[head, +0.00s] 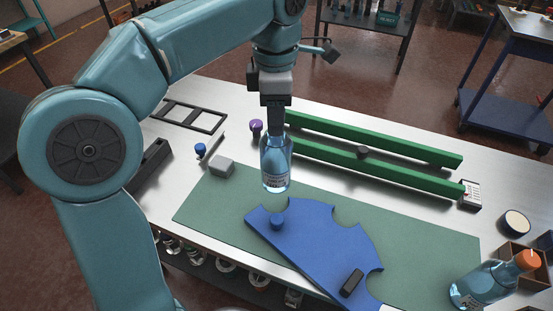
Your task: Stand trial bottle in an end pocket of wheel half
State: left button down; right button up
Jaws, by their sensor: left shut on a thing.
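The trial bottle (275,168) is clear, bluish glass with a label low on its body. My left gripper (273,122) points down and is shut on the bottle's upper part, hiding its neck. The bottle hangs upright above the back edge of the green mat. The wheel half (318,246) is a flat blue plate lying on the mat, with rounded pockets cut into its curved edge. The bottle is above and behind its left end, apart from it. A blue knob (278,223) and a black handle (352,283) sit on the plate. My right gripper is out of view.
Two green rails (375,168) run along the back of the table. A second bottle (478,287) with an orange cap stands at the right front, beside a wooden box (523,252). A grey block (222,167) sits at the mat's left. The green mat (420,240) is bare right of the plate.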

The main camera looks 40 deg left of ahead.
aim_at(274, 151)
pick_arm(q)
jog(key=f, duration=0.9)
jog(key=shift+s+a+b, duration=0.1)
jog(key=shift+a+b, duration=0.15)
jog(key=shift+b, duration=0.15)
jog(key=shift+f, duration=0.25)
jog(key=shift+d, duration=0.1)
jog(key=shift+f, duration=0.1)
jog(key=c, duration=0.8)
grip_release()
jog(key=shift+f, duration=0.1)
jog(key=shift+o, duration=0.2)
